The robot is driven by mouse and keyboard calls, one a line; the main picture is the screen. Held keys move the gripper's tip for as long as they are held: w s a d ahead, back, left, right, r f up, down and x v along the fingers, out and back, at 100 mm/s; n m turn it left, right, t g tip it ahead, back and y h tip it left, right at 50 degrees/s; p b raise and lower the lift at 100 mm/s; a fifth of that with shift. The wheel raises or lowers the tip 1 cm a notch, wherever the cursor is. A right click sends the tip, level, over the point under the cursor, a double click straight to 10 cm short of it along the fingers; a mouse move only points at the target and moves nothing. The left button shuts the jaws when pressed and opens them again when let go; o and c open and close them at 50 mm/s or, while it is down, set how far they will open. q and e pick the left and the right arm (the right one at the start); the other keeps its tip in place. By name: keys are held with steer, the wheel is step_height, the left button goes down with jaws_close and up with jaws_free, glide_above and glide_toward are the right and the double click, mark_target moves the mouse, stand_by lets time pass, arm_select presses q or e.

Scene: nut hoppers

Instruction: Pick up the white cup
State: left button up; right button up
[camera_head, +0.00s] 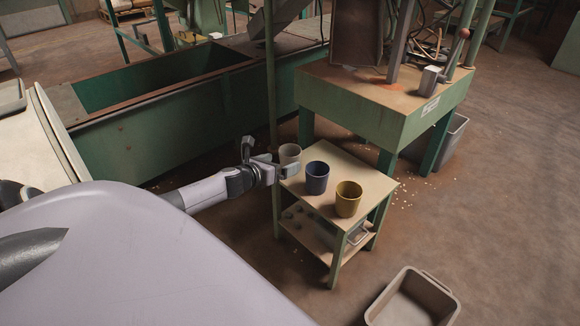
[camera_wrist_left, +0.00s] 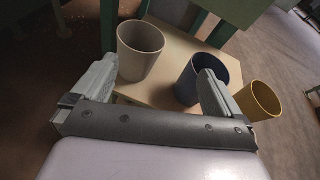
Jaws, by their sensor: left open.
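The white cup (camera_head: 289,154) stands upright at the left corner of a small table (camera_head: 345,165), with a blue cup (camera_head: 317,177) and a yellow cup (camera_head: 348,198) in a row beside it. My left gripper (camera_head: 271,160) is open at the table's left edge, close to the white cup. In the left wrist view, the white cup (camera_wrist_left: 140,55) stands ahead of the open jaws (camera_wrist_left: 158,75), nearer the left finger. The right finger overlaps the blue cup (camera_wrist_left: 190,82) in that view. Whether a finger touches a cup I cannot tell. My right gripper is not in view.
A green machine stand (camera_head: 365,100) rises behind the small table. A long green trough (camera_head: 170,130) runs along the left. A grey bin (camera_head: 412,300) stands on the floor at the front right. Open floor lies to the right.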

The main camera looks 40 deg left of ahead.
mark_target(296, 148)
arm_select(q)
steer(key=shift+m, duration=0.8)
steer(key=w+a+b, duration=0.1)
steer(key=w, duration=0.1)
steer(key=w+a+f+b, duration=0.1)
steer(key=w+b, duration=0.1)
steer(key=w+a+f+b, duration=0.1)
steer(key=w, duration=0.1)
steer(key=shift+a, duration=0.25)
steer(key=shift+w+a+b, duration=0.1)
steer(key=shift+w+b, duration=0.55)
steer(key=shift+w, duration=0.15)
arm_select(e)
steer(key=shift+s+d+f+n+t+h, duration=0.15)
steer(key=shift+d+f+n+t, duration=0.1)
steer(key=shift+d+n+t, duration=0.25)
steer(key=shift+s+d+f+n+t+h, duration=0.2)
steer(key=shift+d+n+t, duration=0.1)
steer(key=shift+d+t, duration=0.25)
arm_select(q)
steer(key=c, duration=1)
